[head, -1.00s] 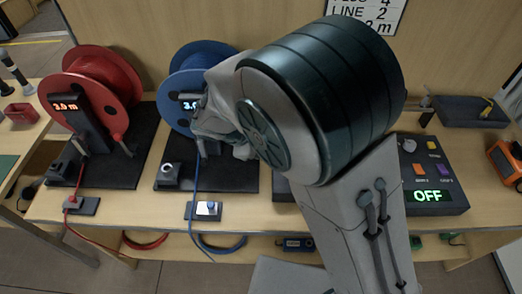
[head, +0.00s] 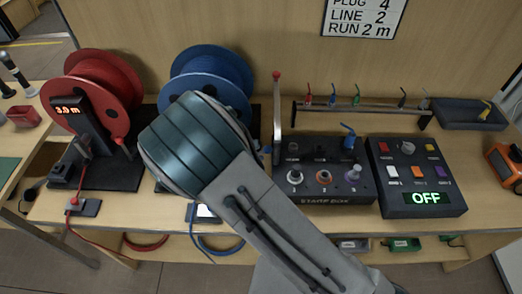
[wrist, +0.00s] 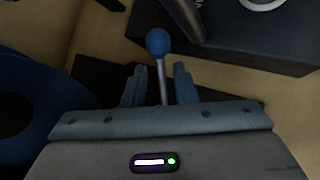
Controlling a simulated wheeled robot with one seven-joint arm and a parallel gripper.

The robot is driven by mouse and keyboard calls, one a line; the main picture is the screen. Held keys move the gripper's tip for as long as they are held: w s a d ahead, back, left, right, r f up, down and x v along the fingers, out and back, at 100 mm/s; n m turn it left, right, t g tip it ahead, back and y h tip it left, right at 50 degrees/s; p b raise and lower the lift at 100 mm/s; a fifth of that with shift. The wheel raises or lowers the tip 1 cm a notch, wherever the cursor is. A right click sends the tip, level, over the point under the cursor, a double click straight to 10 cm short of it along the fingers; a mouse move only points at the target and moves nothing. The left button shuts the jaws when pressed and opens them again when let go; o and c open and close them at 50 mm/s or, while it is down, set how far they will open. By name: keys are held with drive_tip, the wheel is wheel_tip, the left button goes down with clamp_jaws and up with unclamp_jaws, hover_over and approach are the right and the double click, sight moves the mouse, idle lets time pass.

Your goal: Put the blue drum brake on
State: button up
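The blue drum (head: 208,80) stands on its dark base at the back of the bench, its lower front covered by my arm. In the wrist view the drum's edge (wrist: 25,110) is at the left. A lever with a blue ball knob (wrist: 158,43) on a thin metal rod stands beside the drum, apparently its brake lever. My gripper (wrist: 159,72) is open, one finger on each side of the rod, with gaps on both sides. The knob is beyond the fingertips. In the head view my arm hides the gripper and the drum's meter.
The red drum (head: 100,85) with its 3.0 m display stands left. Right of my arm are the stage box (head: 330,197) with a tall red-tipped lever (head: 277,110), a plug rack (head: 360,109) and a panel reading OFF (head: 420,180). A blue cable (head: 222,250) hangs at the front edge.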

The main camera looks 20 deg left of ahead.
sight(261, 152)
drive_tip(key=shift+x, duration=1.75)
clamp_jaws()
